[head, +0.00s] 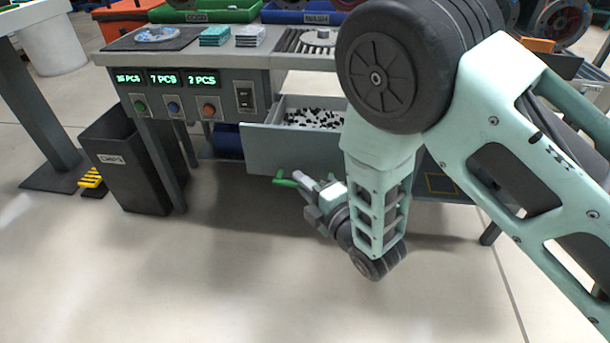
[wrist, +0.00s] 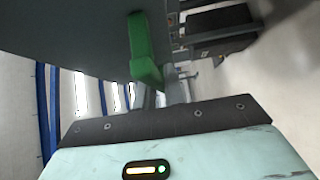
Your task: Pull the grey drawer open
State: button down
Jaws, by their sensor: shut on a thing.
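The grey drawer (head: 262,152) stands pulled out from under the workbench in the head view. Its open top shows small black-and-white pieces (head: 315,118) inside. A green handle (head: 280,181) is on the lower part of its front; in the wrist view the handle (wrist: 143,50) stands out from the grey drawer front (wrist: 75,35). My gripper (head: 298,181) reaches the handle from the lower right and is shut on it. My own arm hides the right part of the drawer, and the fingertips are only partly visible.
The workbench (head: 185,60) carries a dish and stacked pieces, with lit counters and buttons on its front. A black bin (head: 125,165) stands to the drawer's left. The floor (head: 200,270) in front of the drawer is clear.

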jog(key=shift+s, duration=0.1)
dwell(0.3)
jog(key=c, duration=1.5)
grip_release()
jog(key=shift+s+d, duration=0.1)
jog(key=shift+b+v, duration=1.25)
jog(key=shift+v, duration=4.6)
jog(key=shift+d, duration=0.1)
